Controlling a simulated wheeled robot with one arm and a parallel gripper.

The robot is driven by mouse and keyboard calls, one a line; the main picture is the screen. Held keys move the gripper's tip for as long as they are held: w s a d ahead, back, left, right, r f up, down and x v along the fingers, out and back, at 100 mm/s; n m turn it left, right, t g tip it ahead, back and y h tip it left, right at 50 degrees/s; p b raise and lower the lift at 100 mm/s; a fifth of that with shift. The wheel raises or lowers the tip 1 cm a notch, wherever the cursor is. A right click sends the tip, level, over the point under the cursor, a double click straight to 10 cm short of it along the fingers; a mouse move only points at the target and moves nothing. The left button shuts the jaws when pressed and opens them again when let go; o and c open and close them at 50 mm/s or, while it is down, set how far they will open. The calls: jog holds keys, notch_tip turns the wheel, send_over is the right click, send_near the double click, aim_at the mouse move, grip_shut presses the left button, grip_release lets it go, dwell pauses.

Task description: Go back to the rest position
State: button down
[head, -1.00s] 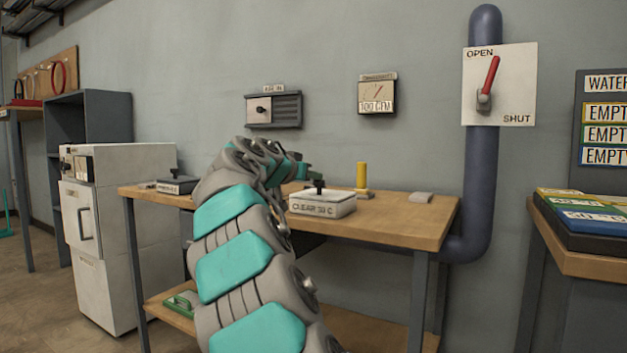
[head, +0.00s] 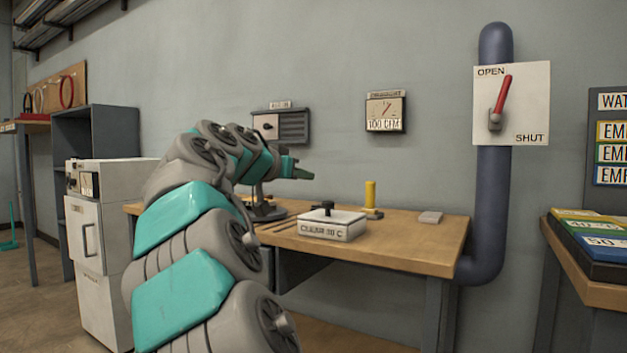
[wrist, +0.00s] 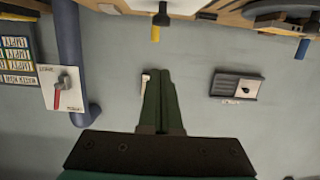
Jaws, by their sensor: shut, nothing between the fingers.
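My gripper (head: 303,172) is in the air over the wooden workbench (head: 400,238), in front of the grey wall. In the wrist view its two dark fingers (wrist: 163,100) lie together, shut with nothing between them. My arm reaches up from the bottom left of the head view and hides the left part of the bench. The wrist view looks toward the wall, with the bench along its top edge.
A red lever (head: 502,102) on a pipe points toward OPEN. A white cabinet (head: 100,240) stands left, a side table (head: 590,280) right.

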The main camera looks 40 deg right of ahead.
jog(key=s+a+f+n+g+y+p, duration=0.3)
jog(key=s+a+f+y, duration=0.4)
jog(key=f, duration=0.7)
jog(key=s+a+f+n+g+y+p, duration=0.1)
jog(key=s+a+f+n+y+p, duration=0.3)
jog(key=s+a+f, duration=0.75)
jog(key=s+a+f+n+g+y+p, duration=0.1)
jog(key=s+a+f+n+g, duration=0.1)
jog(key=s+f, duration=0.4)
jog(key=s+a+f+n+g+y+p, duration=0.1)
jog(key=s+a+f+n, duration=0.3)
jog(key=s, duration=0.9)
jog(key=a+f+y, duration=0.1)
jog(key=a, duration=0.2)
jog(key=shift+s+a+f+g+p, duration=0.2)
jog(key=shift+a+f+g+p, duration=0.1)
jog(key=shift+f+g, duration=0.1)
